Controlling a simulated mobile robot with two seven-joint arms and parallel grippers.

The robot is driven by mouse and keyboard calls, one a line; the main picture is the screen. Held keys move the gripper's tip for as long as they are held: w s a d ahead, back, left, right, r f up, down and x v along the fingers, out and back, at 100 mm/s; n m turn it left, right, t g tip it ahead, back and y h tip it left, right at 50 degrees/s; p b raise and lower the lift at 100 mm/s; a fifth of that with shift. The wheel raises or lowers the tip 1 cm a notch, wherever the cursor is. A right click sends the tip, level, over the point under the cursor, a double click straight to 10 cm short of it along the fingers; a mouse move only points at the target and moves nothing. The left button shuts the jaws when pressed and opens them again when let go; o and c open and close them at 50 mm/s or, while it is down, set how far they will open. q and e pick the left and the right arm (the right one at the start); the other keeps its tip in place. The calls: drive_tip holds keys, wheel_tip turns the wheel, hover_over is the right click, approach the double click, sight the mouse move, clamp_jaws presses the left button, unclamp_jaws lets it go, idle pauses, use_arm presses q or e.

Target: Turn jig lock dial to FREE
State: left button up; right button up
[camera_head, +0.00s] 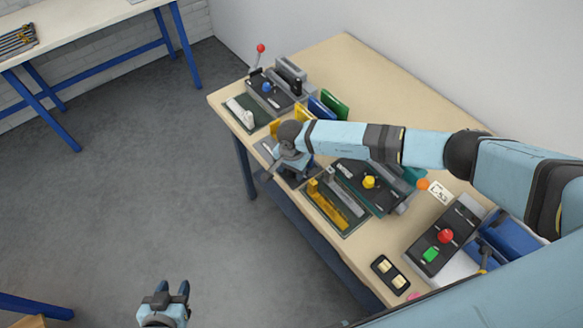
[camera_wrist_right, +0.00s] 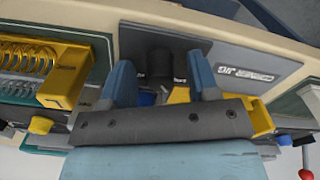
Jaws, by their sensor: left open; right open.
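The jig panel is a dark grey plate (camera_wrist_right: 235,60) with upside-down white lettering that includes "JIG", seen in the right wrist view. A dark round knob (camera_wrist_right: 160,62), which looks like the lock dial, stands on it. My right gripper (camera_wrist_right: 160,70) is open, with one blue finger on each side of the knob; I cannot tell whether they touch it. In the head view my right gripper (camera_head: 270,172) is over the front edge of the workbench and hides the dial. The dial's setting is not readable. My left gripper (camera_head: 172,290) is open and empty, low over the floor.
The workbench (camera_head: 370,75) holds a fixture with a blue knob (camera_head: 267,87), one with a yellow knob (camera_head: 369,182), and a control box with a red button (camera_head: 446,236). A red-tipped lever (camera_head: 261,48) stands at the far end. The floor (camera_head: 120,180) is clear.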

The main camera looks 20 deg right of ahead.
drive_tip(key=shift+c, duration=0.2)
drive_tip(key=c, duration=0.9)
